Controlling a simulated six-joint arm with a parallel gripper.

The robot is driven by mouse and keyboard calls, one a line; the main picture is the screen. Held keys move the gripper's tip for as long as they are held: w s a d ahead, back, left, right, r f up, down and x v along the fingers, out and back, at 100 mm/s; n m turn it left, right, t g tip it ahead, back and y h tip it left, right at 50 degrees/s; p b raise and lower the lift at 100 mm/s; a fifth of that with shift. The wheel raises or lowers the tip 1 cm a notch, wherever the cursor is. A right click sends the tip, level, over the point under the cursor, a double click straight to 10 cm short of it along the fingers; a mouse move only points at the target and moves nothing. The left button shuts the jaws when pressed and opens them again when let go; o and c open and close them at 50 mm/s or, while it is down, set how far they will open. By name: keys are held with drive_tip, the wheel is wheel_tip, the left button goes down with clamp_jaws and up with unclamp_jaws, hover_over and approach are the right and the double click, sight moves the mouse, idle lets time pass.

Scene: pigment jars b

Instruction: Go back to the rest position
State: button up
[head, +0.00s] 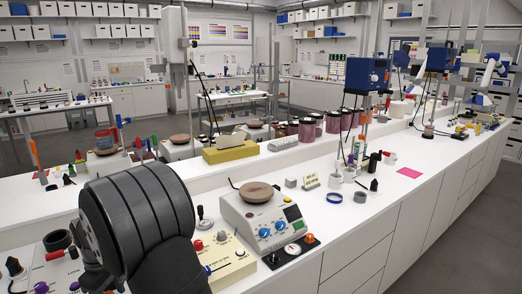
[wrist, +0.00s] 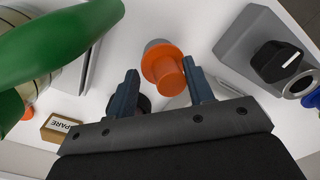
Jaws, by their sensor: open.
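My gripper (wrist: 159,66) shows in the wrist view with its two dark blue fingers spread apart. It is open and holds nothing that I can see. An orange knob-like thing with a grey base (wrist: 166,68) appears between the fingertips in the picture, with white surface around it. I cannot tell how far below the fingers it is. In the head view a thick black ribbed part of my arm fills the lower left, and the gripper itself is not visible there. Several dark red pigment jars (head: 306,130) stand in a row on the back of the white bench (head: 365,215).
In the wrist view a large green thing (wrist: 60,40) is close at upper left. In the head view a hotplate (head: 262,218) stands right of my arm.

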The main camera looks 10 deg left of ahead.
wheel_tip(320, 180, up, 9)
drive_tip(key=shift+r, duration=0.2)
drive_tip(key=shift+s+a+r, duration=0.3)
drive_tip(key=shift+s+r, duration=0.05)
drive_tip(key=shift+s, duration=0.2)
drive_tip(key=s+a+f+n, duration=0.1)
drive_tip(key=s, duration=0.4)
drive_tip(key=s+a+f+n, duration=0.1)
drive_tip(key=s+a, duration=0.1)
drive_tip(key=s, duration=0.3)
drive_tip(key=s+a+f+n, duration=0.1)
drive_tip(key=s+a+f, duration=0.1)
drive_tip(key=s, duration=0.3)
drive_tip(key=shift+s+a, duration=0.1)
drive_tip(key=shift+s, duration=0.1)
drive_tip(key=shift+f, duration=0.55)
